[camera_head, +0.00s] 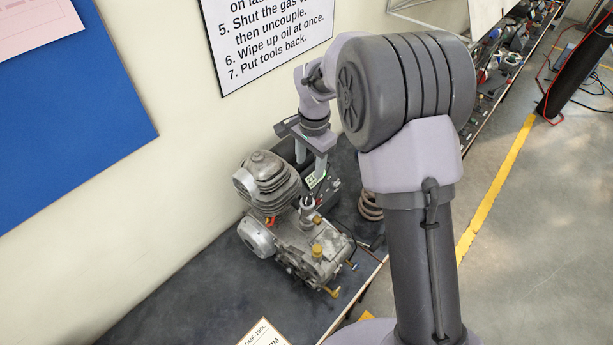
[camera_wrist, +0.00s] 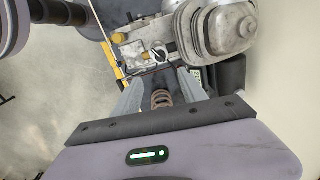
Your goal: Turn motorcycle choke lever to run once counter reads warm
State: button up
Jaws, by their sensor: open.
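A grey metal motorcycle engine (camera_head: 285,235) with a finned cylinder stands on the dark bench; it also fills the top of the wrist view (camera_wrist: 205,35). A small part with a dark handle (camera_wrist: 157,55) shows on the engine in the wrist view; I cannot tell if it is the choke lever. A box with a pale green display (camera_head: 316,180) stands behind the engine, partly covered by my gripper; its reading is too small to make out. My gripper (camera_head: 310,166) is open and empty above the bench behind the engine. Its fingers are spread in the wrist view (camera_wrist: 160,77).
A rusty coil spring (camera_head: 371,206) stands right of the engine, and shows between my fingers in the wrist view. A wall sign (camera_head: 270,35) hangs behind. The bench (camera_head: 185,275) is clear at the front left. A printed card (camera_head: 264,334) is at the bottom.

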aim_at(307, 197)
jog(key=f, duration=0.5)
jog(key=f+p, duration=0.1)
jog(key=f, duration=0.4)
jog(key=w+f+p, duration=0.1)
jog(key=f, duration=0.5)
jog(key=shift+a+f, duration=0.1)
jog(key=shift+a, duration=0.2)
jog(key=shift+s, duration=0.1)
jog(key=shift+c, duration=0.2)
grip_shut()
